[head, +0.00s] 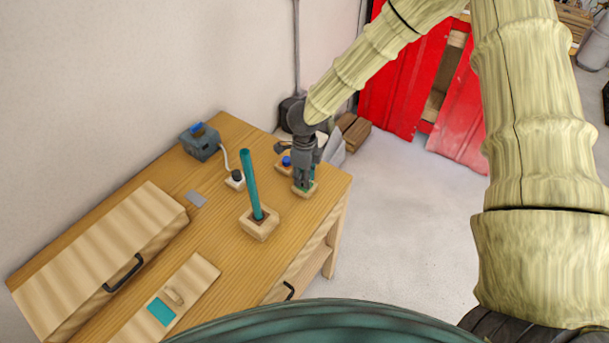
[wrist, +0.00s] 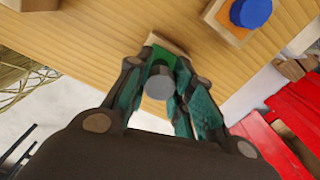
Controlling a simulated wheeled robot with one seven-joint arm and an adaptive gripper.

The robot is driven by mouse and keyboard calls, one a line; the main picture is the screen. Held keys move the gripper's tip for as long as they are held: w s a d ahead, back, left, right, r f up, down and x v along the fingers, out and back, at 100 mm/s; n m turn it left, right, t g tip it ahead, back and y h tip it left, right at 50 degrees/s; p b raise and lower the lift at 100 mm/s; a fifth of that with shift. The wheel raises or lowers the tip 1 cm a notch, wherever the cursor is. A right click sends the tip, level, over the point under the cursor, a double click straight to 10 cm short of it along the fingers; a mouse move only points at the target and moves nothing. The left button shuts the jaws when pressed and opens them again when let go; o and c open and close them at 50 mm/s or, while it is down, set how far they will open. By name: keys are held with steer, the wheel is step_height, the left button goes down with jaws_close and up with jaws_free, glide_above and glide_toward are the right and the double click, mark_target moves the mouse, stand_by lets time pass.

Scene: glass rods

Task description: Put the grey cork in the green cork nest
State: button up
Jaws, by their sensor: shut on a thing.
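My gripper (wrist: 161,85) points down at the right end of the wooden table and is shut on the grey cork (wrist: 159,83). The green cork nest, a small wooden block with a green top (wrist: 160,56), lies right under and around the fingertips. In the head view my gripper (head: 303,184) stands over the nest (head: 308,192), and the fingers hide most of the cork. I cannot tell whether the cork touches the nest.
A blue cork (wrist: 250,12) sits in an orange-topped nest (wrist: 216,12) close by. A tall teal rod (head: 251,185) stands in a wooden block (head: 259,228). A grey-blue device (head: 200,142) and a small white block with a dark top (head: 236,179) stand farther left. The table edge is near on the right.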

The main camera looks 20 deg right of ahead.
steer(key=shift+r+p, duration=0.8)
steer(key=shift+p, duration=0.25)
stand_by(1.2)
stand_by(0.5)
steer(key=o, duration=0.5)
steer(key=shift+c, duration=0.2)
steer(key=shift+r+p, duration=2.5)
steer(key=shift+r, duration=3)
